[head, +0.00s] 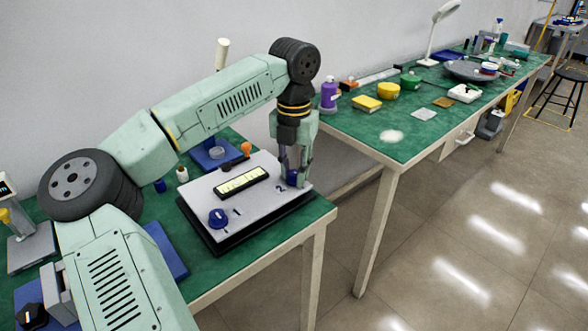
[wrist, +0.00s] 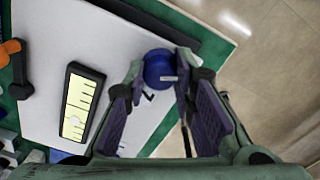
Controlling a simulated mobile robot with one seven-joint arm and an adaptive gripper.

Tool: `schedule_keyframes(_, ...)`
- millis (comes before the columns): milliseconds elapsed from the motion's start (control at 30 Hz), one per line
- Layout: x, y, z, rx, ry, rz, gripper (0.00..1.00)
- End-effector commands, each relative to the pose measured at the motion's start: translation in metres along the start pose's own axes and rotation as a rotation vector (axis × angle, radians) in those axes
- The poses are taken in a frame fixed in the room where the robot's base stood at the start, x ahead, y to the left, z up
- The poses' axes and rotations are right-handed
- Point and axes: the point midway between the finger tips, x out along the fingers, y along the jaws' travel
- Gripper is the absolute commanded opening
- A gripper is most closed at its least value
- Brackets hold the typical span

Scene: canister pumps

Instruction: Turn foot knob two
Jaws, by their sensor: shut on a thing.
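A pale panel (head: 210,187) on a dark base stands on the green table and bears two blue knobs and a yellow gauge window (head: 242,181) with black marks. Foot knob two (wrist: 158,68) is round and blue with a pale mark, near the panel's right corner beside the printed 2. In the head view my gripper (head: 293,180) points down over it and hides most of it. In the wrist view my gripper (wrist: 160,74) has its fingers on both sides of the knob, shut on it. The other blue knob (head: 218,217) sits beside the printed 1 and is free.
An orange-topped item (head: 246,149), a blue tray (head: 210,154) and small bottles stand behind the panel. A second green table (head: 425,142) at the right holds a purple bottle (head: 328,96) and coloured containers. A gap separates the tables.

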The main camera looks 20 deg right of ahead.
Motion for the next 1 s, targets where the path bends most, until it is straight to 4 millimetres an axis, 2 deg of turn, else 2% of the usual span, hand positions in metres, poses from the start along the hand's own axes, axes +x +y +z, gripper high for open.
schedule_keyframes(500, -0.0008, 0.0003, 0.0004, 0.359, -0.002, 0.001, 0.0)
schedule_keyframes(1000, -0.0008, 0.0002, 0.0008, 0.45, -0.003, 0.001, 0.0)
